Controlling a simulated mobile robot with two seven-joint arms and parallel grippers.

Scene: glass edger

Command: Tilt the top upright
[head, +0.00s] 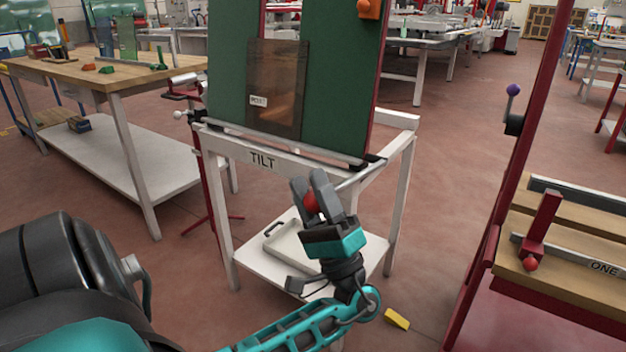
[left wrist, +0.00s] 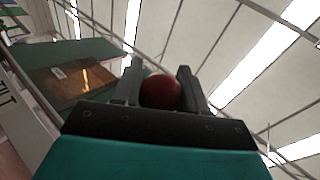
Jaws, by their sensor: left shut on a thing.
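The tilting top (head: 345,75) is a dark green panel on a white stand labelled TILT (head: 262,160). The top stands steeply, close to upright. A brown tinted glass pane (head: 275,92) with a small white label rests against it, its lower edge at the ledge (head: 290,145). The pane and top also show at the left of the left wrist view (left wrist: 75,82). My left gripper (head: 317,190) is shut on a red ball knob (head: 311,202) in front of the stand. The knob shows between the fingers in the left wrist view (left wrist: 161,92). My right gripper is out of view.
A wooden workbench (head: 130,72) with glass pieces stands at the left. A red rack (head: 495,240) with wooden boards is at the right. A pale tray (head: 290,245) sits on the stand's lower shelf. A yellow block (head: 397,319) lies on the floor.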

